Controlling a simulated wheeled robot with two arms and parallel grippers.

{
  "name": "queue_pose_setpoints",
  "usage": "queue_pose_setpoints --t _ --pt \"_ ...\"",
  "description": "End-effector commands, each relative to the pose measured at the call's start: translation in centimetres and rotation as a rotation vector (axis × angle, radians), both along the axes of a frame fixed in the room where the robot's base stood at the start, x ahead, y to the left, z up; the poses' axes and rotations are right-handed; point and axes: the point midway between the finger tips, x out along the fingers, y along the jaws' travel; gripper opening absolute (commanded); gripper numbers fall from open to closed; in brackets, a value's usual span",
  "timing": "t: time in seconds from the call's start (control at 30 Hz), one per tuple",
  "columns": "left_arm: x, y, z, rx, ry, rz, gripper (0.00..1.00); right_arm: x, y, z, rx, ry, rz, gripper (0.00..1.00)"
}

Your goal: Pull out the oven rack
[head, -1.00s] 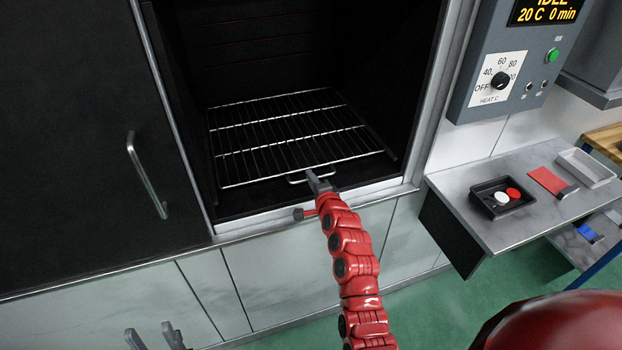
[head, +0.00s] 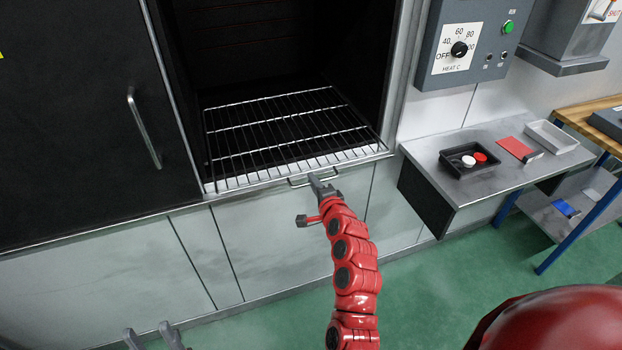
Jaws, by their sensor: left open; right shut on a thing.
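The oven rack (head: 285,130) is a wire grid inside the dark oven opening. Its front edge reaches out past the sill, and its small handle loop (head: 300,182) hangs in front of the pale lower panel. My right gripper (head: 320,183), on the red arm, is shut on the right part of the rack's handle. My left gripper (head: 152,338) is low at the bottom left edge, open and empty, well away from the rack.
The dark oven door (head: 75,120) with a bar handle stands to the left. On the right a grey shelf (head: 490,183) holds a black tray (head: 470,160) with red and white discs. A control box (head: 470,45) is above. Green floor lies clear below.

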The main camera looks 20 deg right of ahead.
Motion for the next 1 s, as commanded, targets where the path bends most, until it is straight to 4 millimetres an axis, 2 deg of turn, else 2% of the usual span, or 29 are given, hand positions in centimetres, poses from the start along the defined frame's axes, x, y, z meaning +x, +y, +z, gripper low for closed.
queue_pose_setpoints --t 0.2,0.4,0.87,0.9,1.0 --pt "0.0 0.0 -0.9 0.0 -0.001 0.0 0.5 -3.9 -0.2 0.3 0.002 -0.012 -0.004 0.0" --pt "0.0 0.0 -1.2 0.0 -0.001 0.0 0.5 -6.2 -0.2 0.2 0.001 -0.008 -0.002 0.0" --pt "0.0 0.0 -1.3 0.0 0.0 0.0 0.5 -6.8 -0.3 0.5 0.0 -0.011 -0.001 0.0" --pt "0.0 0.0 -1.3 0.0 0.0 0.0 0.5 -6.8 -0.3 0.5 0.0 -0.01 -0.001 0.16" --pt "0.0 0.0 -1.3 0.0 0.0 0.0 0.5 -6.8 -0.3 0.5 0.0 -0.01 -0.001 0.34"
